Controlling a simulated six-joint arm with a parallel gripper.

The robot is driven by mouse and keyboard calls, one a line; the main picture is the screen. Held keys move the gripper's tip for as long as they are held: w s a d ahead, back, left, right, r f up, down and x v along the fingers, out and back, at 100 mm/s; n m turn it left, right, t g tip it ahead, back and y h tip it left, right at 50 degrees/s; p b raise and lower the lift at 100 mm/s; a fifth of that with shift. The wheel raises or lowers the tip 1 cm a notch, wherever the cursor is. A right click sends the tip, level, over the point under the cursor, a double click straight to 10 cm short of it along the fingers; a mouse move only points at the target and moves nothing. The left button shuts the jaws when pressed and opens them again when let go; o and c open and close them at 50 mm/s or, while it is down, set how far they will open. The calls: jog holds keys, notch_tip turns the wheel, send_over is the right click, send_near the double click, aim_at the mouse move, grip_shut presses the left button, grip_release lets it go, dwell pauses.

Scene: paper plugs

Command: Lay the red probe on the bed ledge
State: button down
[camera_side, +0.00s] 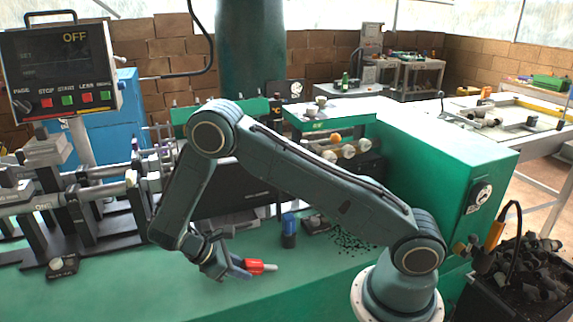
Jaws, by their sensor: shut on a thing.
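The red probe (262,267) is near the front of the green bed surface (185,290), held at the tip of my gripper (238,270). My gripper is shut on it, low over the surface. The probe lies roughly level, its red end pointing right. I cannot tell whether it touches the green surface. The part between the fingers is hidden. I cannot tell which edge is the bed ledge.
A blue-capped dark cylinder (289,231) stands behind the probe, next to a small dark box (316,224) and scattered dark bits (348,241). Metal rods and black brackets (90,200) fill the left. The green surface in front is clear.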

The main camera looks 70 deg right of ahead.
jog(key=shift+f, duration=0.1)
jog(key=c, duration=1)
grip_release()
jog(key=shift+v, duration=5.95)
